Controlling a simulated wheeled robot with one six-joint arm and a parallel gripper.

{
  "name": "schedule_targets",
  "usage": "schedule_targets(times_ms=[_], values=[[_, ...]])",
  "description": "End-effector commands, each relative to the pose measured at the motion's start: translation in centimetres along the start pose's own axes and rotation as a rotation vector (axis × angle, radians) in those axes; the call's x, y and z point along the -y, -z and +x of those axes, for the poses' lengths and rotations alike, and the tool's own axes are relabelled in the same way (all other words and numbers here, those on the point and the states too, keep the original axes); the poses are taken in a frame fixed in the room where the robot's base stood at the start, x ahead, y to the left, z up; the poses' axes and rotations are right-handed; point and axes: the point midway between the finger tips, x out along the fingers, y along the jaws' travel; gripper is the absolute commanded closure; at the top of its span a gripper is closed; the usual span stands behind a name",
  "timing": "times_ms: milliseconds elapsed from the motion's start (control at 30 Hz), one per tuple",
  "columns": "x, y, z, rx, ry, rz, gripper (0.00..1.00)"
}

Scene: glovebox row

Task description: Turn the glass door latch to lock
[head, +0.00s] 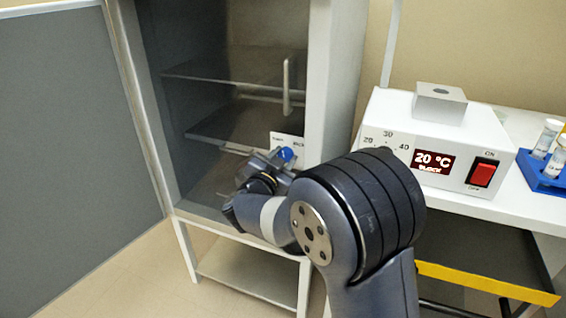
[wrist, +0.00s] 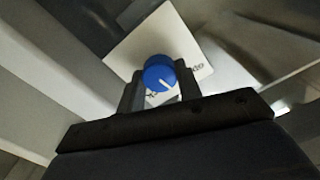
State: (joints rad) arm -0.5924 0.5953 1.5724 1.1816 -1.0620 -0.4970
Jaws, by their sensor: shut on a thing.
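The latch is a blue round knob (head: 286,154) on a white plate (head: 289,138) low at the right side of the cabinet's glass door (head: 235,110). The plate (wrist: 133,49) there carries dark lettering, partly hidden and too small to read. My gripper (head: 277,160) has its fingers on either side of the knob and is shut on it, as the wrist view (wrist: 158,88) also shows. A white upright handle (head: 287,86) is on the door above the latch.
Shelves show behind the glass. A grey panel (head: 70,120) stands at the left. On the right, a white bench holds a heater box (head: 440,140) reading 20 °C with a red switch (head: 482,173), and a blue tube rack (head: 545,178). A yellow bar (head: 485,283) runs below.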

Motion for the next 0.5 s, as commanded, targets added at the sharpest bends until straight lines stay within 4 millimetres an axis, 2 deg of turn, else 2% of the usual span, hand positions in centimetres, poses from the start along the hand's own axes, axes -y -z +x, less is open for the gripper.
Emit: schedule_targets(times_ms=[500], values=[[-0.18, -0.31, 0.00, 0.000, 0.001, 0.491, 0.89]])
